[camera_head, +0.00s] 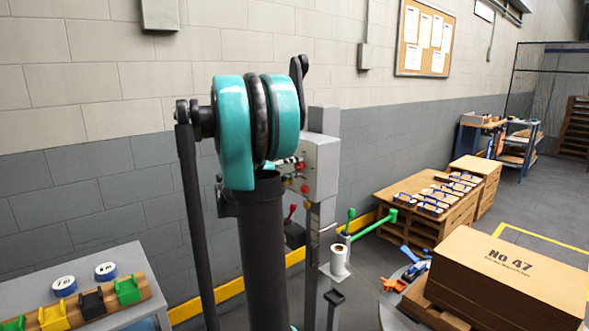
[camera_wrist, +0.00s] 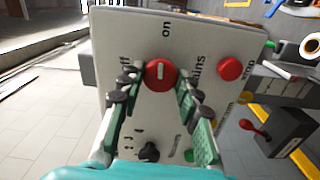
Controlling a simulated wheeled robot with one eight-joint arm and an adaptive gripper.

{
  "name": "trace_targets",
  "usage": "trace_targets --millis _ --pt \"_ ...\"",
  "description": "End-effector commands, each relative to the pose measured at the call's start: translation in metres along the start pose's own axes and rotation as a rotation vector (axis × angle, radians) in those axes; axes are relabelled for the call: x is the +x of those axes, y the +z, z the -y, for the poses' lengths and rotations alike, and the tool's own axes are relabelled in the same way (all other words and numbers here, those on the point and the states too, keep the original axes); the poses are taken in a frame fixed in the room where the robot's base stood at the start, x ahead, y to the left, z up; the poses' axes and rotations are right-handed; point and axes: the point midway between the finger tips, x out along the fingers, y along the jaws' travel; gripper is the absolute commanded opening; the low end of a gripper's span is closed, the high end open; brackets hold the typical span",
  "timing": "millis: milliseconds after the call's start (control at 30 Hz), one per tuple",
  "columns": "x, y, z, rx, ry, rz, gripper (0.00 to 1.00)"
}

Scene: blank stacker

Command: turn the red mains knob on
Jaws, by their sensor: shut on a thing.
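The red mains knob (camera_wrist: 160,74) is on a light grey panel (camera_wrist: 200,28), between my fingertips in the wrist view. A short white mark on it runs up and down in the picture, in line with the "on" print above it; the "off" print is to its left. My gripper (camera_wrist: 159,84) is shut on the knob, one finger on each side. In the head view the grey control box (camera_head: 322,166) stands behind my arm, which hides much of its front and most of the gripper.
A red stop button (camera_wrist: 230,68) is right of the knob. A black knob (camera_wrist: 148,152) and a small green button (camera_wrist: 189,155) are lower on the panel. In the head view, a carton stack (camera_head: 505,265) and a low table with blocks (camera_head: 400,205) stand to the right.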

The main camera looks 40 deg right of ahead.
Motion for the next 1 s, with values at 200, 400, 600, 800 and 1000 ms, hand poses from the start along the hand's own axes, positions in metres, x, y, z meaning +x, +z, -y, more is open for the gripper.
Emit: trace_targets --millis 200,400,600,800,1000 --pt "-0.0003 0.0009 0.0008 0.083 -0.002 0.001 0.04" --pt "-0.0003 0.0010 0.0008 0.115 -0.002 0.001 0.04" --pt "-0.0003 0.0010 0.0009 0.120 -0.003 0.002 0.04" --pt "-0.0004 0.0010 0.0010 0.120 -0.003 0.002 0.04" --pt "-0.0002 0.0007 0.0006 0.119 -0.002 0.001 0.55"
